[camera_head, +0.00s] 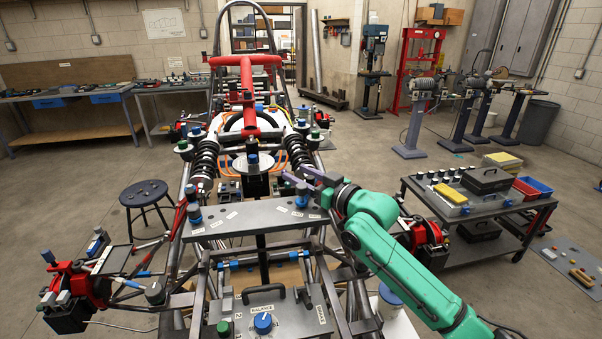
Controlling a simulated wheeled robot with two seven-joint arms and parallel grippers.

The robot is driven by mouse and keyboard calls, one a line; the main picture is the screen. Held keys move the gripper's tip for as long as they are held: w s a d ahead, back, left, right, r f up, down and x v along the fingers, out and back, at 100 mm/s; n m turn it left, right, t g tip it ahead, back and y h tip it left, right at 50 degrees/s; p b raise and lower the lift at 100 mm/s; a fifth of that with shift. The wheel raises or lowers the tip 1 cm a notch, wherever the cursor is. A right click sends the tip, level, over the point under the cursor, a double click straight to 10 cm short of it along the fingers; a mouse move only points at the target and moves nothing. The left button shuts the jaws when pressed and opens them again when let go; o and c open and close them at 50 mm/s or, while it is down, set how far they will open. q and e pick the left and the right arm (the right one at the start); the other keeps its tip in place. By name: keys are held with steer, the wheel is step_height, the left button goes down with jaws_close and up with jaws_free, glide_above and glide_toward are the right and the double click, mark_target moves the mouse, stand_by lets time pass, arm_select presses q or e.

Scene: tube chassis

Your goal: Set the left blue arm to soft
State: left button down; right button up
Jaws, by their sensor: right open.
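A grey plate (252,218) with small white labels crosses the tube chassis. A small blue piece on a dark post (194,205) stands at the plate's left end. Another blue piece (302,196) stands near its right end. The labels are too small to read, so the setting of the left piece cannot be told. My right gripper (294,174), on the green arm, has purple fingers, open and apart. It is above the plate's right end, close to the right blue piece and far from the left one. My left gripper is out of view.
A lower panel with a blue balance knob (263,322) and a black handle sits in front. A red roll-hoop brace (247,75) and black springs (205,158) rise behind the plate. A stool (145,196) stands left, and a tool cart (480,200) right.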

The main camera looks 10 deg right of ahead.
jaws_close()
stand_by(1.3)
